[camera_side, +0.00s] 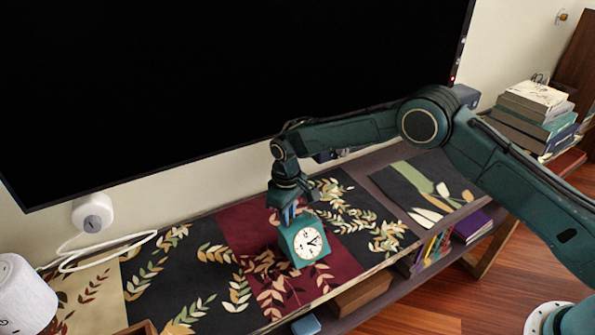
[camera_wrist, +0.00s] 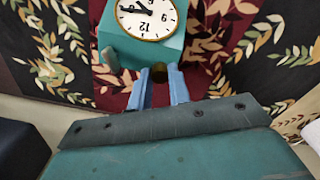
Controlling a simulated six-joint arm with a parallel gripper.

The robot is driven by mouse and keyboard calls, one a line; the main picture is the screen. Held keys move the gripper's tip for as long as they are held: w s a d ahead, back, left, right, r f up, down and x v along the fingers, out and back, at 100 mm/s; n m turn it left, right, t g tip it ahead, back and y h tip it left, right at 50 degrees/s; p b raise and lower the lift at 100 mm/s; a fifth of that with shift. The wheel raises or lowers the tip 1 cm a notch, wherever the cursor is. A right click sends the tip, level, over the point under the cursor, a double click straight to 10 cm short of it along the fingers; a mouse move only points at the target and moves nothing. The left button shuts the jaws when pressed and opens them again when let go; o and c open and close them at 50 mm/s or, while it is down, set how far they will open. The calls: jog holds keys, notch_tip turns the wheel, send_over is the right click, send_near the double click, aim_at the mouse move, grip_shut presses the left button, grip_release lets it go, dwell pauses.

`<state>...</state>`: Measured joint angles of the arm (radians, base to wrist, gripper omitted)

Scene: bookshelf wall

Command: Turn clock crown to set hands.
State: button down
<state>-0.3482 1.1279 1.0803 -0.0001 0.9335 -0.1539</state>
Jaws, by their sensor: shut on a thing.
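A teal box-shaped clock (camera_side: 303,243) with a white round face stands on the patterned cloth on the low shelf. In the wrist view the clock (camera_wrist: 112,42) is at the top, its face (camera_wrist: 147,15) partly cut off by the frame edge. My gripper (camera_side: 287,216) reaches down from above to the clock's upper side.
The patterned cloth (camera_side: 185,275) covers most of the shelf top and is largely clear around the clock. A large black screen (camera_side: 220,80) hangs behind. A white cable (camera_side: 105,248) and white round device (camera_side: 92,212) are at left. Stacked books (camera_side: 535,112) stand at right.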

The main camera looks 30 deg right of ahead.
jog(key=shift+m, duration=1.2)
jog(key=c, duration=1.3)
grip_release()
jog(key=shift+r, duration=0.2)
notch_tip(320, 180, up, 14)
jog(key=shift+f, duration=0.25)
